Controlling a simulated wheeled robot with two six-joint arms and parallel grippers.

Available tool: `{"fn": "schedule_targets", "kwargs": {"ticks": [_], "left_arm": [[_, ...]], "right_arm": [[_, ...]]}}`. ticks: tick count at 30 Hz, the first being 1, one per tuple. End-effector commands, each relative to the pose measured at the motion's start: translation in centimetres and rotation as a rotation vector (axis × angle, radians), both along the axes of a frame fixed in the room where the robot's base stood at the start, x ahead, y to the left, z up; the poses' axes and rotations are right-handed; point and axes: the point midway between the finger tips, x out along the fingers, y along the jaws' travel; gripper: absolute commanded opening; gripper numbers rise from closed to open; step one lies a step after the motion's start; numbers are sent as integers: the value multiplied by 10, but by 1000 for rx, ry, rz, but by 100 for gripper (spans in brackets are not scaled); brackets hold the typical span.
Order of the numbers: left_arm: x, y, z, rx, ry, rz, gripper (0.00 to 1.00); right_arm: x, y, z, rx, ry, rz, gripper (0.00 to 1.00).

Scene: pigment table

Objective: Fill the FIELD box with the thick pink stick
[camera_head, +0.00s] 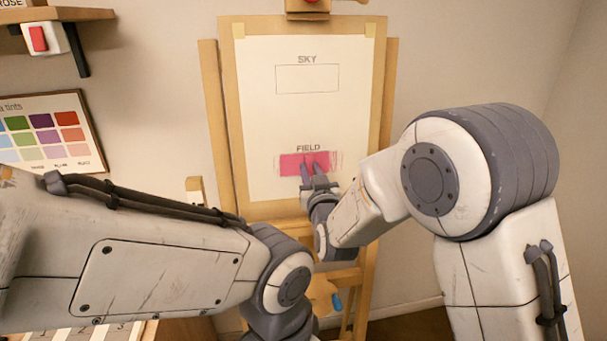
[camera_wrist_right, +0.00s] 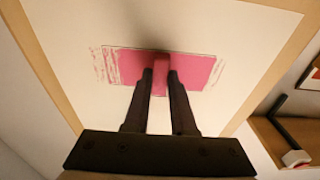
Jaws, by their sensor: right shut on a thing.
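The paper (camera_head: 262,110) on the easel has an empty outlined SKY box (camera_head: 307,78) above and a FIELD box (camera_head: 291,166) below. The FIELD box is largely covered in pink, with streaky pink marks past its side edges; the pink area also shows in the right wrist view (camera_wrist_right: 200,68). My right gripper (camera_head: 313,168) is at the FIELD box, shut on the thick pink stick (camera_wrist_right: 160,76), whose end is at the paper. Whether it touches cannot be told. My left arm comes in from the left, and its jaws are not visible.
The wooden easel (camera_head: 232,120) frames the paper. A colour chart (camera_head: 45,135) hangs on the left wall, below a shelf with a red and white switch (camera_head: 40,38). My left arm crosses low in front of the easel, close to my right gripper.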

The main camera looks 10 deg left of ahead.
Motion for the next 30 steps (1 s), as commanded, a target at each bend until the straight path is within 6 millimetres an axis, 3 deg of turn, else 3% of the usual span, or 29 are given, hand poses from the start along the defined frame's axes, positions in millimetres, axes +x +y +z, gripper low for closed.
{"fn": "schedule_targets", "kwargs": {"ticks": [30], "left_arm": [[0,0,-19,0,0,0,50]], "right_arm": [[15,-44,0,2,-2,-2,0]]}}
